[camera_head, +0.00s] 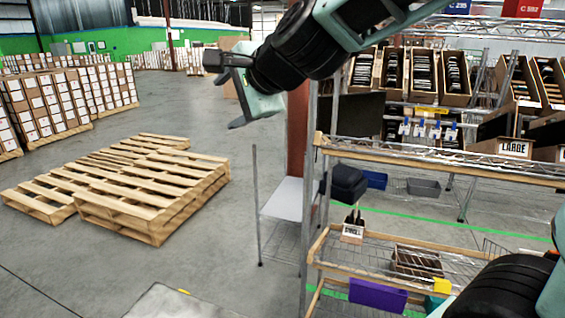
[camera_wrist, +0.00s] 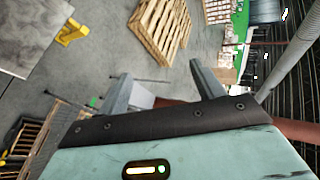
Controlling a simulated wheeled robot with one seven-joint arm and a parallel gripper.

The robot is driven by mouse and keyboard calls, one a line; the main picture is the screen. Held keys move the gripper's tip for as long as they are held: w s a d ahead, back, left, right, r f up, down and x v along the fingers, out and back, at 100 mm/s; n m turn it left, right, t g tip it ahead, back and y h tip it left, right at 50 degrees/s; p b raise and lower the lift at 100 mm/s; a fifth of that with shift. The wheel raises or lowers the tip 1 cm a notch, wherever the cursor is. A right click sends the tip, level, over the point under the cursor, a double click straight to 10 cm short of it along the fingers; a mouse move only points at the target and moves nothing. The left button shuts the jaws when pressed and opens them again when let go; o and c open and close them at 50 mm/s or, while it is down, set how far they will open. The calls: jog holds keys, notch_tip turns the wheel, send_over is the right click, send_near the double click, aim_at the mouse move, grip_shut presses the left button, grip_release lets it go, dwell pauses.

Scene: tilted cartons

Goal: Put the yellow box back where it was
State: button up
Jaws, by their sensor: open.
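A small yellow box (camera_head: 442,286) shows at the lower right of the head view, near the right end of a purple box (camera_head: 377,296) on the wire shelf. My dark arm link partly blocks the view around it. My gripper (camera_head: 222,92) is raised high at the upper middle of the head view, far above and to the left of the yellow box. Its two fingers are apart with nothing between them. In the wrist view the open fingers (camera_wrist: 158,78) point over the grey floor, and the yellow box cannot be made out there.
A wire shelf rack with a wooden edge (camera_head: 440,164) stands at the right, holding a brown carton (camera_head: 417,262) and a small carton (camera_head: 352,232). Wooden pallets (camera_head: 150,190) lie on the floor at left. Open floor lies between the pallets and rack.

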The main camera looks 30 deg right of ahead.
jog(key=s+a+f+n+g+y, duration=0.1)
jog(key=s+a+f+n+g, duration=0.5)
jog(key=s+a+f+n, duration=0.35)
jog(key=s+d+f+n+g+h, duration=0.1)
jog(key=s+d+f+n+g, duration=0.1)
jog(key=s+f+n, duration=0.4)
jog(key=s+d+f+n+g+h, duration=0.2)
jog(key=s+f+n, duration=0.4)
jog(key=s, duration=0.6)
jog(key=shift+f+n+g+h, duration=0.2)
jog(key=shift+n+g+h, duration=0.1)
jog(key=shift+n+g, duration=0.65)
jog(key=shift+d, duration=0.1)
notch_tip(320, 180, down, 6)
jog(key=b, duration=0.6)
jog(key=shift+f, duration=0.25)
